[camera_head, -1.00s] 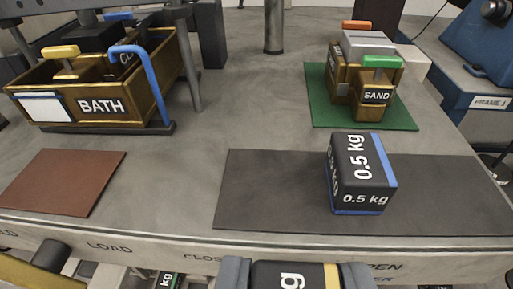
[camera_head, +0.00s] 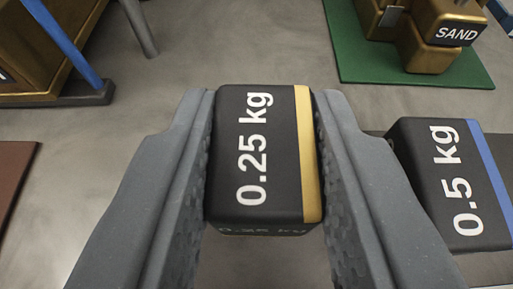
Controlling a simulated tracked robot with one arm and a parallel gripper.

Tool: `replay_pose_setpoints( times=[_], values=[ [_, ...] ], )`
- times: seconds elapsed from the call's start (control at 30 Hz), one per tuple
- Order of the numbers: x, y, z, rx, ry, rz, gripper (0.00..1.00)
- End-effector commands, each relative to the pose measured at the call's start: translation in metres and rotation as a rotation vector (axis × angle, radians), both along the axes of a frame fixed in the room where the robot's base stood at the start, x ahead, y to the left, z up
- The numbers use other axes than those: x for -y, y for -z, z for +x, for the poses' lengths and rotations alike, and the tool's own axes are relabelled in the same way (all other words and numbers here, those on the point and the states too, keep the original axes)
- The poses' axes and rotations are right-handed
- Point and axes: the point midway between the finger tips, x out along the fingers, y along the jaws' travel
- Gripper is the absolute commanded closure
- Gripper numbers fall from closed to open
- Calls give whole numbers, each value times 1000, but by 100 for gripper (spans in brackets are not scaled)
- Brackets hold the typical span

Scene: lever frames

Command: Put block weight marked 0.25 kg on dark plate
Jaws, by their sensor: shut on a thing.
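The block weight marked 0.25 kg (camera_head: 255,160) is black with a yellow stripe along its right side. My gripper (camera_head: 264,150) is shut on it, with one grey finger on each side. The block hides much of what lies beneath it. The dark plate (camera_head: 374,140) shows only in part, behind and to the right of my right finger. A block weight marked 0.5 kg (camera_head: 455,185), black with a blue stripe, stands on the plate, right of my gripper.
A green mat (camera_head: 365,65) with a brass SAND block (camera_head: 435,45) lies at the back right. A brass box (camera_head: 40,50) with a blue bar (camera_head: 65,42) stands at the back left. A brown-red plate (camera_head: 12,175) lies at the left edge. Bare grey table (camera_head: 225,50) lies between.

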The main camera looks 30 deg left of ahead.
Motion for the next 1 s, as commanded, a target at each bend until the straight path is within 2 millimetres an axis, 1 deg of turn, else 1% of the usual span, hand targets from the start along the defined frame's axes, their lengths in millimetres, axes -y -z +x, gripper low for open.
replay_pose_setpoints(
  times=[0.1,0.2,0.57,0.6,0.63,0.67,1.0],
  values=[
    [0,16,0,-4,0,-3,100],
    [0,25,0,1,0,0,100],
    [0,29,0,3,0,1,100],
    [0,29,0,2,0,0,65],
    [0,29,0,2,0,0,57],
    [0,29,0,2,0,0,52],
    [0,26,0,1,0,0,52]
  ],
)
